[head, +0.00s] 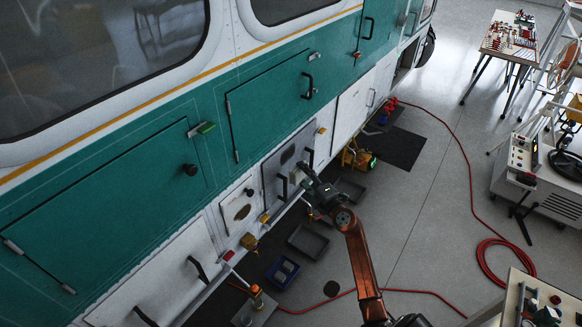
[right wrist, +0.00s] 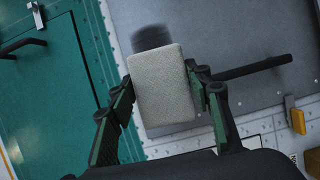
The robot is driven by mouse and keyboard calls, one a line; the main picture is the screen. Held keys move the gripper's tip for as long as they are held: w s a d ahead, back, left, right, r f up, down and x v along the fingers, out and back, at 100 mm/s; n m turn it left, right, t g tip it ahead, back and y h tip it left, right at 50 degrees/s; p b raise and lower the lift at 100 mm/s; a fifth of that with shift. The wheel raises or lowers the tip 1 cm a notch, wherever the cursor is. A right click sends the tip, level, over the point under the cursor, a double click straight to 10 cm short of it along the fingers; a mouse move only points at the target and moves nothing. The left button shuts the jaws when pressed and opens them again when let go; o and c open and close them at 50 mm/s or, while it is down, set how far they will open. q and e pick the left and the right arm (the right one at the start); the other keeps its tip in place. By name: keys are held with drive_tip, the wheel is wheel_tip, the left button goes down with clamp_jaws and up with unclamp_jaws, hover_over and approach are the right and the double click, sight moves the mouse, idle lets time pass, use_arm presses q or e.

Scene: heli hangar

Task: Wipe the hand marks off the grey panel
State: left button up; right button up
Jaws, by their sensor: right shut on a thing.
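The grey panel (head: 287,157) is set low in the side of the green and white aircraft, with black handles; it also fills the upper right of the right wrist view (right wrist: 235,30). My right gripper (head: 306,184) is at the panel's lower right part. In the right wrist view its fingers (right wrist: 164,95) are shut on a pale grey block-like pad (right wrist: 163,88). A dark blurred patch (right wrist: 151,37) shows just past the pad's far end; I cannot tell whether it is a hand mark. Whether the pad touches the panel is unclear. My left gripper is out of view.
A black bar handle (right wrist: 255,67) sticks out right of the pad. Trays (head: 308,241) and a blue bin (head: 283,271) lie on the floor below. A red hose (head: 470,190) crosses the floor.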

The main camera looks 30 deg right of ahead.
drive_tip(key=shift+d, duration=0.15)
drive_tip(key=shift+s+r, duration=0.1)
drive_tip(key=shift+r, duration=0.15)
drive_tip(key=w+a, duration=0.1)
drive_tip(key=w+a+b, duration=0.1)
drive_tip(key=w, duration=0.1)
drive_tip(key=shift+w+a, duration=0.15)
use_arm(q)
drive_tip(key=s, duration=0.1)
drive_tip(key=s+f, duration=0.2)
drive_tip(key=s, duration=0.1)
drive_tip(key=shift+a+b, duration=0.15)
drive_tip(key=shift+b, duration=0.15)
use_arm(e)
drive_tip(key=shift+w+a, duration=0.2)
drive_tip(key=shift+w, duration=0.3)
drive_tip(key=shift+w+a, duration=0.15)
drive_tip(key=shift+w, duration=0.35)
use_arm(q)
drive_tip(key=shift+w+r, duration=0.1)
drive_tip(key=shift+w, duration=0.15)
use_arm(e)
drive_tip(key=shift+w, duration=0.1)
drive_tip(key=shift+w+a, duration=0.1)
drive_tip(key=shift+w, duration=0.15)
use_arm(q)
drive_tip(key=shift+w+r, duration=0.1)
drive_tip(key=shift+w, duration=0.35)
